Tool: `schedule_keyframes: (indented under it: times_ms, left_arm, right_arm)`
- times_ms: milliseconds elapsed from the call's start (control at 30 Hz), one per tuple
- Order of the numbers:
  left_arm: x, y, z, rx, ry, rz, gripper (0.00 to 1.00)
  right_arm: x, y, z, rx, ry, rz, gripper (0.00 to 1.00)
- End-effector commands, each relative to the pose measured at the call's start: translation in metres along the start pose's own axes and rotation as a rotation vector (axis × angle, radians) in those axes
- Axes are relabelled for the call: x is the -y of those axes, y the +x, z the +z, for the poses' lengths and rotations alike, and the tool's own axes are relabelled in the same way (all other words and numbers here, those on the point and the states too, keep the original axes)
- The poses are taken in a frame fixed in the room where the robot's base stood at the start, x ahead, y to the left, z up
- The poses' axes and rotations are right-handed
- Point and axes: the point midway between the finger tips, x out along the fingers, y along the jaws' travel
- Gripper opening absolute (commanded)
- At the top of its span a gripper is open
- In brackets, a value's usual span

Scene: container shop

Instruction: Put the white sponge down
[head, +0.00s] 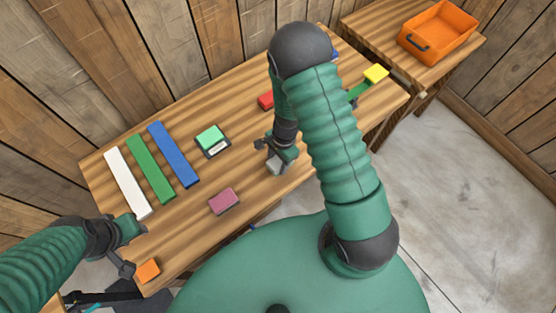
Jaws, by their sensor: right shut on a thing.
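My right gripper (280,156) is shut on the small white sponge (276,166), near the front edge of the wooden table (190,230). Only part of the sponge shows below the fingers. I cannot tell whether it touches the tabletop. My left gripper (132,250) is at the table's left front, its fingers apart and empty, beside an orange block (148,270).
White (127,183), green (151,168) and blue (173,154) strips lie at left. A green-topped dark device (212,140), a pink block (223,201), a red block (265,100) and a yellow-and-green item (375,74) are spread out. An orange crate (438,33) stands on another table.

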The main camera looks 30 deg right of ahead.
Motion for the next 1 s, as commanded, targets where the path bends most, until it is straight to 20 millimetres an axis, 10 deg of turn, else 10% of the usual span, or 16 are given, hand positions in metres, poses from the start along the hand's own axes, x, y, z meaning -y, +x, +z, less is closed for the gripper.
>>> schedule_keyframes:
  times_ms: [167, 200, 333, 700, 1000]
  left_arm:
    - [0.0, 0.002, 0.0, -0.001, 0.0, 0.0, 0.36]
    - [0.0, 0.0, 0.0, -0.001, 0.0, 0.0, 0.36]
    - [0.0, 0.0, 0.0, -0.001, 0.0, 0.0, 0.36]
    - [0.0, 0.008, 0.002, 0.0, 0.0, 0.0, 0.36]
    - [0.0, -0.004, -0.001, 0.0, 0.0, 0.0, 0.36]
  right_arm:
    - [-0.001, 0.002, -0.002, -0.001, 0.002, 0.001, 0.0]
    - [0.0, 0.001, -0.001, -0.001, 0.002, 0.001, 0.54]
    - [0.0, 0.001, -0.001, -0.001, 0.002, 0.001, 0.71]
    - [0.0, 0.007, -0.002, -0.002, 0.001, 0.0, 0.71]
    - [0.004, -0.075, 0.004, -0.004, -0.001, -0.005, 0.71]
